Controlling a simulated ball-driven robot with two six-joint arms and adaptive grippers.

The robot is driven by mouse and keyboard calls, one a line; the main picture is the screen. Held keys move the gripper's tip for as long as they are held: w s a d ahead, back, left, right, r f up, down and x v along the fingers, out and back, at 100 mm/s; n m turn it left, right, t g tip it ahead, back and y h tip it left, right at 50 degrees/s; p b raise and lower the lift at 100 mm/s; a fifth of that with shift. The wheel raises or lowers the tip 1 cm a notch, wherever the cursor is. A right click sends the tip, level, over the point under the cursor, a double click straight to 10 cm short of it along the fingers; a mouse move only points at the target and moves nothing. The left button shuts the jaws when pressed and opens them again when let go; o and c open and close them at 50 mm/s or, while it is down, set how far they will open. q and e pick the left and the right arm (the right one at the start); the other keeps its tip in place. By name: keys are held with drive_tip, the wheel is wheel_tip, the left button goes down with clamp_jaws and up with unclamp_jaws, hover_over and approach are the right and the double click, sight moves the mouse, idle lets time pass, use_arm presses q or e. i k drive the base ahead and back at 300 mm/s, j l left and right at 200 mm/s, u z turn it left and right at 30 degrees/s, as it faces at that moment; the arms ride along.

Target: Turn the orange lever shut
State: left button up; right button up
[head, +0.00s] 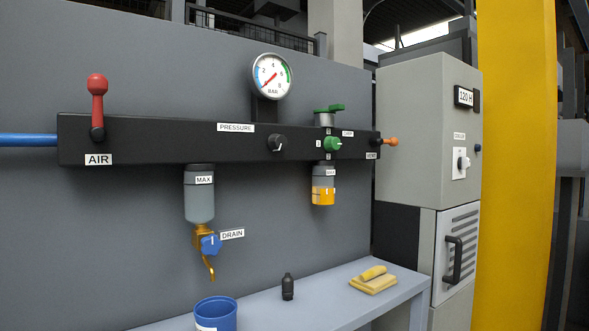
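The small orange lever (391,141) sits at the right end of the black manifold bar (180,145). It points out to the right, roughly in line with the bar. A small white label (373,155) is below and left of it, too small to read surely. Neither of my grippers is in the head view, and nothing touches the lever.
The grey cabinet (425,130) stands close to the right of the orange lever. A red lever (97,100) points up at the bar's left. A gauge (270,77), knobs and bowls are on the bar. A blue bucket (216,315) and sponge (373,272) are below.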

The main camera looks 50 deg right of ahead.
sight(393, 142)
drive_tip(key=z, duration=2.05)
